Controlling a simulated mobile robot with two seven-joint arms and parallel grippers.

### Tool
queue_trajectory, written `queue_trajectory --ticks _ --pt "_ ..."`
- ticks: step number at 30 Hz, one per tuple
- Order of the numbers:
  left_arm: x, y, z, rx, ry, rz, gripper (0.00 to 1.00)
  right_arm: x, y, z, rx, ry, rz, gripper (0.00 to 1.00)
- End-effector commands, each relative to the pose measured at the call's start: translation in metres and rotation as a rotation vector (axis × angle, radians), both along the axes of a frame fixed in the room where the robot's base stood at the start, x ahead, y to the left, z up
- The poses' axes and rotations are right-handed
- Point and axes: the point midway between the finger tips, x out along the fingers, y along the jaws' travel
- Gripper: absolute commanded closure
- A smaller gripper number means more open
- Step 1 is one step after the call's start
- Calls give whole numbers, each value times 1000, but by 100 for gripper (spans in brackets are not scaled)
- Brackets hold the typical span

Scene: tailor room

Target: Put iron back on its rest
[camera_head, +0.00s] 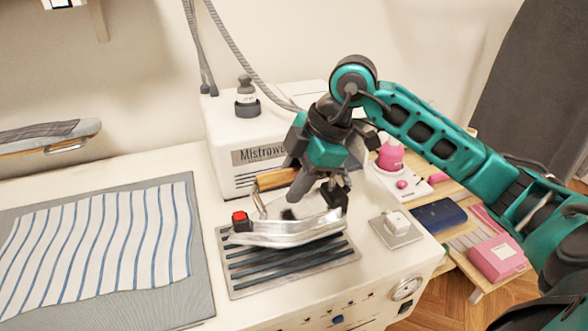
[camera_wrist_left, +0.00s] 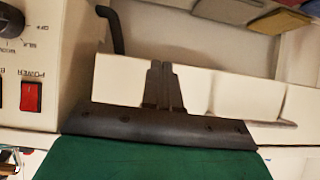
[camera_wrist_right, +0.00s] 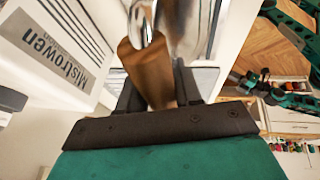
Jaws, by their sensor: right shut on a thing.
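The iron (camera_head: 293,232) has a silver metal body, a wooden handle and a red button at its left end. It is over the rest (camera_head: 245,290), a grey plate with dark slats on the white station top. I cannot tell whether its underside touches the slats. My right gripper (camera_head: 318,193) is shut on the iron's handle from above. In the right wrist view, the wooden handle (camera_wrist_right: 148,68) sits between the fingers. My left gripper shows only in the left wrist view (camera_wrist_left: 162,82), where its fingers are close together and empty.
A white Mistrowen box (camera_head: 225,130) stands behind the rest, with hoses above. Striped cloth (camera_head: 100,245) lies on a grey mat at left. A small white block on a plate (camera_head: 397,228) is right of the rest. Pink and blue items (camera_head: 440,215) lie further right.

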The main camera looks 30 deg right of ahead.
Motion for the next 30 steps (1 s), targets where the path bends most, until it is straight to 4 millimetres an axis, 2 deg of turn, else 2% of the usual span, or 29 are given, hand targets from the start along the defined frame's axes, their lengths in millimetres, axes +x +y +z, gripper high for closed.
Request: queue_trajectory --ticks 2,9,17,18,25,30 --pt "0 0 -1 0 0 0 100 1 0 -2 4 -10 -1 100" --pt "0 0 -4 0 0 0 100 1 0 -30 3 -8 -1 100" --pt "0 0 -4 0 0 0 100 1 0 -32 4 -10 0 100" --pt "0 0 -5 0 0 0 100 0 0 -37 -1 2 1 62" --pt "0 0 -5 0 0 0 100 0 0 -37 0 2 1 40" --pt "0 0 -5 0 0 0 100 0 0 -36 0 1 0 40"
